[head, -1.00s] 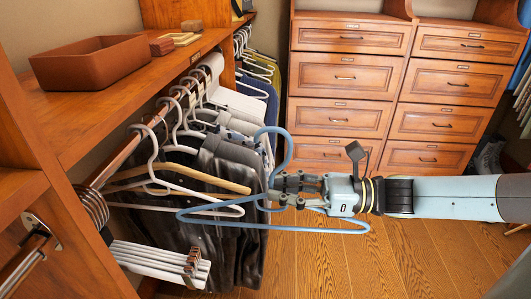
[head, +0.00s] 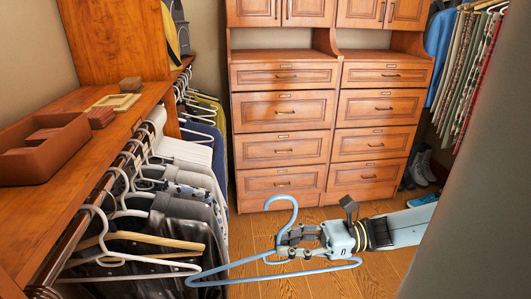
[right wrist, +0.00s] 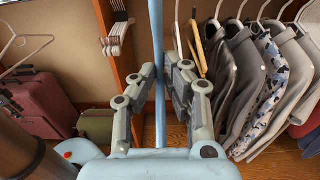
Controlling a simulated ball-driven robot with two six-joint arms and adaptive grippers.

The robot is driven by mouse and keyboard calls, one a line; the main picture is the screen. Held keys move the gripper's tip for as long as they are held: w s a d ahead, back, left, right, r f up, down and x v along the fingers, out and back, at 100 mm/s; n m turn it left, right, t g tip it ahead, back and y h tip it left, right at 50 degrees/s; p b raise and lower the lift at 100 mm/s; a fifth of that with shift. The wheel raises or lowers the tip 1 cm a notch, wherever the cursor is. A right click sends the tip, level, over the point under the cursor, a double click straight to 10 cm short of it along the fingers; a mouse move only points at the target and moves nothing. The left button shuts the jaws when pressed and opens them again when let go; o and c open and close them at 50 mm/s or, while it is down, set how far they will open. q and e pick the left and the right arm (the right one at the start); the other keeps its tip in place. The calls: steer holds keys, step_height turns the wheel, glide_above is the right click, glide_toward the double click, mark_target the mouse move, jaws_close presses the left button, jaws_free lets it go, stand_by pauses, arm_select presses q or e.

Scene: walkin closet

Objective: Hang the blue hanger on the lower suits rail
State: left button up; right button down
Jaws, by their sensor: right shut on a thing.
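The blue hanger (head: 230,266) is in my right gripper (head: 284,244), whose fingers are shut on it just below the hook. Its hook points up and its long bar runs left and right. In the right wrist view the blue hanger (right wrist: 159,70) appears as an upright strip between the fingers of my right gripper (right wrist: 157,80). A rail (head: 62,243) with hung garments runs under the wooden shelf at the left. The hanger's left end is close to the nearest dark garments; I cannot tell whether it touches them. My left gripper is not in view.
White hangers and one wooden hanger (head: 160,240) crowd the rail. The shelf (head: 110,125) above holds a brown tray (head: 45,150) and small boxes. Drawers (head: 285,140) stand at the back. The wooden floor (head: 262,232) between is clear.

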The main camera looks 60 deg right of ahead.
steer(key=p+v, duration=0.1)
steer(key=v, duration=0.4)
steer(key=shift+s+d+p, duration=0.15)
steer(key=shift+p, duration=0.15)
steer(key=shift+s+d, duration=0.15)
